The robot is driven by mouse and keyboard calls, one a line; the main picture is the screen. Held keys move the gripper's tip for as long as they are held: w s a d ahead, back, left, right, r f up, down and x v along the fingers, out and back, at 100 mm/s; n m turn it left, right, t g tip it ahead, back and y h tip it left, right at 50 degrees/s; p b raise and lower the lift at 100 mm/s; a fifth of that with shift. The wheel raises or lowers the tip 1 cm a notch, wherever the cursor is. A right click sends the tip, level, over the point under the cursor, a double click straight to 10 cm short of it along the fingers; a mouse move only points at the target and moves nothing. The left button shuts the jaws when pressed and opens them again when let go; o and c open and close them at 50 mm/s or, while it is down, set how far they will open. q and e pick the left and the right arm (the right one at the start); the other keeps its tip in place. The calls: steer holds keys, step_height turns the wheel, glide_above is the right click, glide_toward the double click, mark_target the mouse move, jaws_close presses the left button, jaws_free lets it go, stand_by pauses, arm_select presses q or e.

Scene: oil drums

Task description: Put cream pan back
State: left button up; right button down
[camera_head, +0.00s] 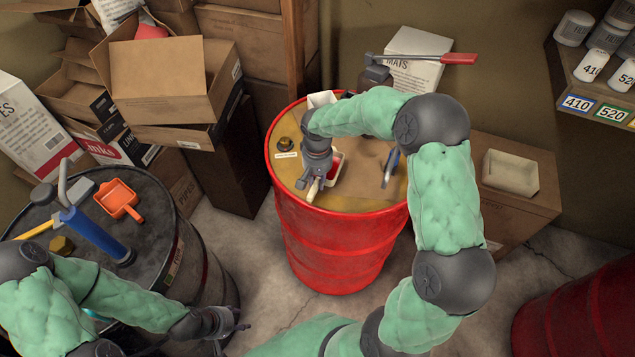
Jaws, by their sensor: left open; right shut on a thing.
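My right gripper (318,178) is over the top of the red drum (340,240), pointing down. It is shut on a cream piece (313,190) like a handle, which sticks out below its fingers. Most of the held thing is hidden by the gripper, so I cannot tell its full shape. A pale-rimmed tray (340,158) with red in it shows just right of the gripper, partly hidden; I cannot tell if it joins the cream piece. A cream rectangular pan (511,172) sits on a cardboard box at the right. My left gripper (238,328) is open and empty, low beside the black drum.
The black drum (150,250) holds an orange scoop (118,198) and a blue-handled tool (95,232). On the red drum are a drum cap (284,145) and a blue-handled tool (391,165). Stacked boxes (170,80) stand behind; a shelf (590,85) is at upper right.

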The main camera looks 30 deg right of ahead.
steer(key=shift+f, duration=0.55)
steer(key=shift+f, duration=0.1)
steer(key=shift+f+b, duration=0.35)
steer(key=c, duration=1.1)
jaws_free()
steer(key=shift+r, duration=0.1)
